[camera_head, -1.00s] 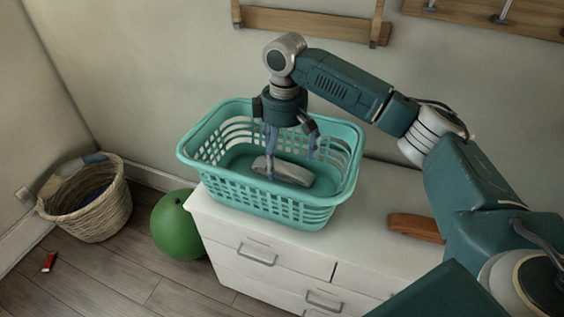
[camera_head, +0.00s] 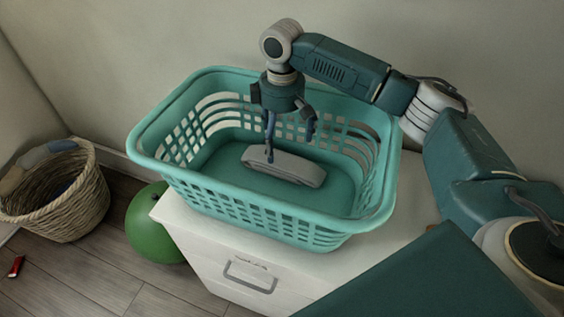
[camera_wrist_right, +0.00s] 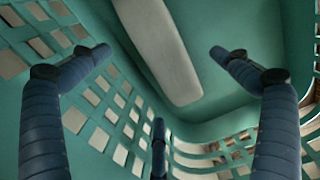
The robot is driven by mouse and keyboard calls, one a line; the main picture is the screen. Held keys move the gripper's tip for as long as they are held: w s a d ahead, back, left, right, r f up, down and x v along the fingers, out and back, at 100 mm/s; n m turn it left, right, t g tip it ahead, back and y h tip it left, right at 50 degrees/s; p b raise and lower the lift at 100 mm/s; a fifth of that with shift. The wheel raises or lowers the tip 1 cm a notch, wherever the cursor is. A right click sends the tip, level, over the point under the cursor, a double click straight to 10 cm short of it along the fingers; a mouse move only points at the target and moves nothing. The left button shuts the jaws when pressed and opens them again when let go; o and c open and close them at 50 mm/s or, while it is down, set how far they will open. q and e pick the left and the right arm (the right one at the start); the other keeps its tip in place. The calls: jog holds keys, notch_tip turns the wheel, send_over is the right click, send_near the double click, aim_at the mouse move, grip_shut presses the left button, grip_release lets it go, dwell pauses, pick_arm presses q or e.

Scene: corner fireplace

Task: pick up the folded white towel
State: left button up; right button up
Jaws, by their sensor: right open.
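The folded white towel (camera_head: 290,168) looks like a pale grey-white, rounded slab lying flat on the floor of a teal laundry basket (camera_head: 255,215). My right gripper (camera_head: 286,135) points down into the basket over the towel, its blue fingers spread. In the right wrist view the towel (camera_wrist_right: 165,50) runs between the two upper fingers of this gripper (camera_wrist_right: 160,54), with clear space on either side. A third finger shows below. The fingers do not close on the towel; I cannot tell how high they are above it. My left gripper is out of view.
The basket stands on a white drawer cabinet (camera_head: 225,268); its slotted walls surround the gripper. A wicker basket (camera_head: 65,200) and a green ball (camera_head: 155,230) are on the wooden floor at left, with a small red object (camera_head: 16,266). A wall is close behind.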

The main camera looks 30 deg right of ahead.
aim_at(285, 155)
jog(key=shift+f, duration=0.65)
jog(key=shift+d+f, duration=0.15)
jog(key=shift+f, duration=0.55)
jog(key=f, duration=0.2)
jog(key=f+p, duration=0.1)
jog(key=shift+s+d+f, duration=0.15)
jog(key=shift+s+f, duration=0.1)
jog(key=shift+s, duration=0.05)
jog(key=shift+f, duration=0.35)
jog(key=shift+w+f, duration=0.1)
jog(key=shift+f, duration=0.1)
jog(key=shift+c, duration=1.3)
jog(key=c, duration=0.9)
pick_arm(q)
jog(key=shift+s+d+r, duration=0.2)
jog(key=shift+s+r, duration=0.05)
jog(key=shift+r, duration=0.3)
pick_arm(e)
jog(key=shift+c, duration=1.3)
